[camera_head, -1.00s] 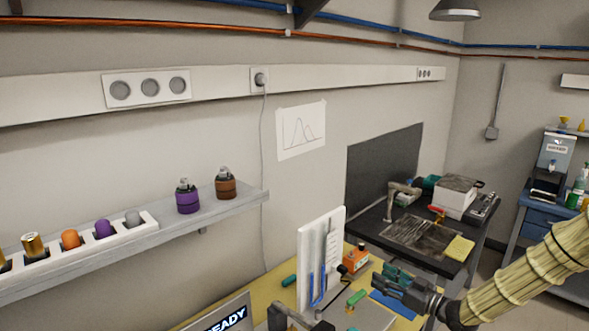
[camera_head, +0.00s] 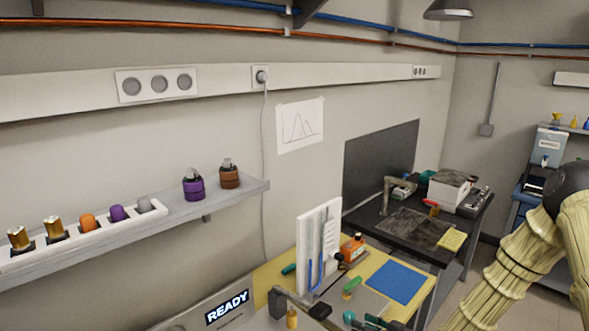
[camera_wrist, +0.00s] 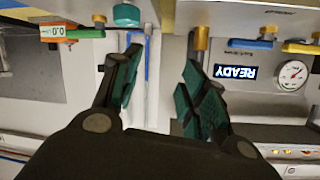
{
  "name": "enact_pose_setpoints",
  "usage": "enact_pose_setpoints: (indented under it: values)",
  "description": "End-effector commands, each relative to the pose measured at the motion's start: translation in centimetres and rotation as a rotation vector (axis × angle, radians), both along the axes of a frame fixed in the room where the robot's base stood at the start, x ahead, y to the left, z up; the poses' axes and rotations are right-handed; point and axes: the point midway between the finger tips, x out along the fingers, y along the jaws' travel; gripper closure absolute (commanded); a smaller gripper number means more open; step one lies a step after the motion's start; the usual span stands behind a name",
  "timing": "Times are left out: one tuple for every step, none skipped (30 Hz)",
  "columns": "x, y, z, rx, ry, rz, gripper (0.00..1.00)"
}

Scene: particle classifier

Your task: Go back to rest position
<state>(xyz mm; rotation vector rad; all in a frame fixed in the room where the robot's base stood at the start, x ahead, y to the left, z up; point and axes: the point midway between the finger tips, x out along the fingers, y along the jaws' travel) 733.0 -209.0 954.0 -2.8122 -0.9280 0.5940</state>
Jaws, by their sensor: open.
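My gripper (camera_wrist: 160,88) shows in the wrist view with its two teal-padded fingers spread apart and nothing between them. In the head view my ribbed arm (camera_head: 510,262) comes down at the right and leaves the picture at the bottom edge. The gripper itself cannot be made out clearly there. The instrument with the READY display (camera_head: 227,307) stands at the lower middle of the head view. The same display shows upside down in the wrist view (camera_wrist: 241,73), right of the fingers.
A wall shelf (camera_head: 236,191) holds purple and brown containers. A dark table (camera_head: 400,232) stands behind. A gauge (camera_wrist: 292,75) is near the READY display.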

Motion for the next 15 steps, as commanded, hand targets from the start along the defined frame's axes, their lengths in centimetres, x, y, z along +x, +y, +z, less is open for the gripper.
enact_pose_setpoints:
  values:
    - [-1.7, 0.8, -2.0, -0.015, 0.066, -0.014, 0.57]
    - [-2.8, 1.3, -3.3, -0.024, 0.109, -0.024, 0.57]
    - [-4.4, 1.7, -4.9, -0.039, 0.167, -0.042, 0.57]
    - [-5.7, 2.0, -6.0, -0.051, 0.21, -0.056, 0.57]
    - [-7.0, 2.2, -7.2, -0.064, 0.254, -0.07, 0.57]
    - [-8.8, 2.3, -8.6, -0.083, 0.311, -0.089, 0.57]
    - [-10.3, 2.4, -9.6, -0.097, 0.354, -0.102, 0.57]
    - [-11.7, 2.5, -10.6, -0.114, 0.396, -0.117, 0.57]
    - [-13.7, 2.6, -11.8, -0.134, 0.452, -0.135, 0.57]
    - [-15.2, 2.6, -12.6, -0.151, 0.492, -0.149, 0.57]
    - [-16.8, 2.6, -13.4, -0.169, 0.533, -0.161, 0.57]
    - [-18.9, 2.5, -14.4, -0.193, 0.587, -0.18, 0.57]
    - [-20.5, 2.3, -15.1, -0.213, 0.628, -0.194, 0.57]
    - [-22.1, 2.2, -15.7, -0.233, 0.667, -0.208, 0.57]
    - [-24.2, 2.0, -16.4, -0.259, 0.718, -0.227, 0.57]
